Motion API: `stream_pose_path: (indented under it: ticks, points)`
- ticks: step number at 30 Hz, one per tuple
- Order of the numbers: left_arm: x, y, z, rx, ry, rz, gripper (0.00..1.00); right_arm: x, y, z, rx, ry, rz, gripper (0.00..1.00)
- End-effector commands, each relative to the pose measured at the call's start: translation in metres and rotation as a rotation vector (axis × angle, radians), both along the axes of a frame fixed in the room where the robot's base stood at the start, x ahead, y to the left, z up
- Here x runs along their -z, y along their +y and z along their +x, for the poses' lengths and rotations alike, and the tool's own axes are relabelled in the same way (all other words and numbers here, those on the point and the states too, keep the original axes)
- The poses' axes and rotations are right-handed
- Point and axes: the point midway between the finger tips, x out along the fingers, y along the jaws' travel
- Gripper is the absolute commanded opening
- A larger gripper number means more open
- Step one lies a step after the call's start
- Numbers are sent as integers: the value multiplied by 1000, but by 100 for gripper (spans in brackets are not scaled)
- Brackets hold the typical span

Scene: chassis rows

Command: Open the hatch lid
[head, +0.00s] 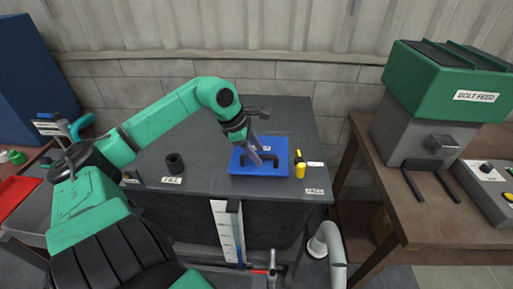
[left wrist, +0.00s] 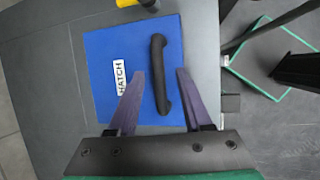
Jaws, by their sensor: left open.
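The hatch lid (head: 245,169) is a blue square plate lying flat and shut on the dark grey tank top. It also shows in the left wrist view (left wrist: 104,48), with a white HATCH label (left wrist: 119,77) and a black bar handle (left wrist: 159,75). My left gripper (head: 257,161) is over the lid. In the left wrist view its two purple fingers (left wrist: 159,72) are apart, one on each side of the handle. Whether they touch the handle I cannot tell. My right gripper is not in view.
A yellow-and-black knob (head: 300,168) stands just right of the lid. A black cap (head: 174,163) stands left on the tank top (head: 215,185). A pale pipe (head: 330,240) rises in front. The green bolt feeder (head: 440,85) stands on the right-hand table.

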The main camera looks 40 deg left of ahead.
Motion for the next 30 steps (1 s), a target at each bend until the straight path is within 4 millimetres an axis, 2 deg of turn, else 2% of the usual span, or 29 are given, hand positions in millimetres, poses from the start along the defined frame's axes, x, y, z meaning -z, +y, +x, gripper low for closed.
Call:
stream_pose_path:
  ticks: [4, 5, 7, 9, 30]
  points:
    - [0, 0, 0, 0, 0, 0, 50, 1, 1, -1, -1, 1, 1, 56]
    - [0, 0, 0, 0, 0, 0, 46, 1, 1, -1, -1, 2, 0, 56]
    - [0, 0, 0, 0, 0, 0, 19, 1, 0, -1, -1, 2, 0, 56]
    - [0, 0, 0, 0, 0, 0, 0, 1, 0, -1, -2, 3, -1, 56]
    - [-1, 0, 0, 0, -1, 0, 0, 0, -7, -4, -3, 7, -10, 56]
